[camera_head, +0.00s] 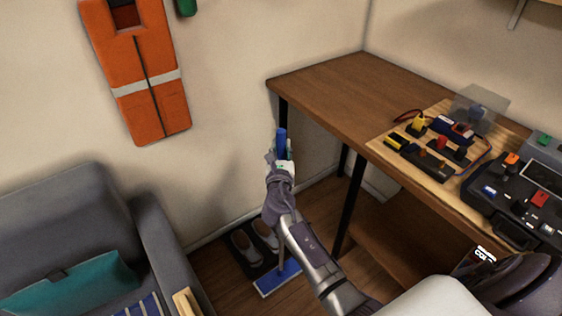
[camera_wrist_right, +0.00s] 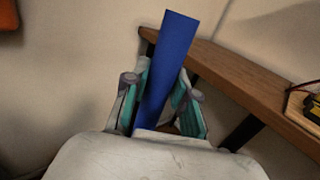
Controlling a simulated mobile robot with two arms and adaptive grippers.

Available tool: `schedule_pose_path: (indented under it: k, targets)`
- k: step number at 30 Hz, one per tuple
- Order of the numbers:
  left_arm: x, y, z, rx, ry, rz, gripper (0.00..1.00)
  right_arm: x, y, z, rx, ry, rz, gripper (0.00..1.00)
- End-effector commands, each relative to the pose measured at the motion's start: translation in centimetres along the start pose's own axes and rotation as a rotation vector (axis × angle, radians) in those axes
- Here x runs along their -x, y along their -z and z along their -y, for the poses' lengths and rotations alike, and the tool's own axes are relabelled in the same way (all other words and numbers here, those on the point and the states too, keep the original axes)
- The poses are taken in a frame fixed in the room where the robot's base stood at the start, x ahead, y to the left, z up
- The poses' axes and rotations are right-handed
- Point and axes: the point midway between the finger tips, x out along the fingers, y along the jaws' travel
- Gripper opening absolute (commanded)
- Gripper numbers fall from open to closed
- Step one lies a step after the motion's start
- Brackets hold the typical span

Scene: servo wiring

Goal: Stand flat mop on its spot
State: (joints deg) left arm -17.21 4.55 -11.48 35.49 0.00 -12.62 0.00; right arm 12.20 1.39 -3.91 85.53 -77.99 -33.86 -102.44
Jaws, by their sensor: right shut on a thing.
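The flat mop has a blue handle top (camera_head: 281,138) and a flat blue head with a pale edge (camera_head: 278,279) low at the floor by the wall. My right gripper (camera_head: 282,155) is shut on the blue handle near its upper end. In the right wrist view the handle (camera_wrist_right: 172,65) stands between the two fingers of the right gripper (camera_wrist_right: 160,105), slightly tilted. My forearm hides most of the pole. I cannot tell whether the head touches the floor. My left gripper is not in view.
A pair of shoes on a dark mat (camera_head: 252,250) lies just left of the mop head. A wooden desk (camera_head: 330,88) with electronics stands at right, its black legs close to my arm. A grey sofa (camera_head: 160,240) is at left. An orange vest (camera_head: 140,80) hangs on the wall.

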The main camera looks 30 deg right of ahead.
Motion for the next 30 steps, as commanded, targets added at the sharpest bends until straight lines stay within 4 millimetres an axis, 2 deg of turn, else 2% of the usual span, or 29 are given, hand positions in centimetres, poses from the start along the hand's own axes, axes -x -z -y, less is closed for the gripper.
schedule_pose_path:
  k: [8, 20, 21, 24, 25, 30]
  targets:
    - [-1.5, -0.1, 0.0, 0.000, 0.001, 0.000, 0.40, 0.0, 3.5, -0.1, 0.001, -0.001, 0.002, 0.00]
    - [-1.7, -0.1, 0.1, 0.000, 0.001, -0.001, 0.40, 0.0, 4.0, 0.0, -0.001, -0.001, 0.003, 0.00]
    - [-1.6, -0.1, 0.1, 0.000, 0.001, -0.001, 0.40, 0.1, 4.1, 0.0, 0.000, -0.001, -0.001, 0.31]
    - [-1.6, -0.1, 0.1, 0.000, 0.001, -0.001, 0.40, 0.1, 4.1, 0.0, 0.000, -0.001, -0.001, 0.48]
    - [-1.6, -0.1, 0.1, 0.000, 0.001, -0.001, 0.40, 0.1, 4.1, 0.0, -0.001, -0.001, -0.001, 0.51]
    - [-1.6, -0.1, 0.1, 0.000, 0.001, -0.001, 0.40, 0.1, 4.1, 0.0, -0.001, 0.000, -0.001, 0.51]
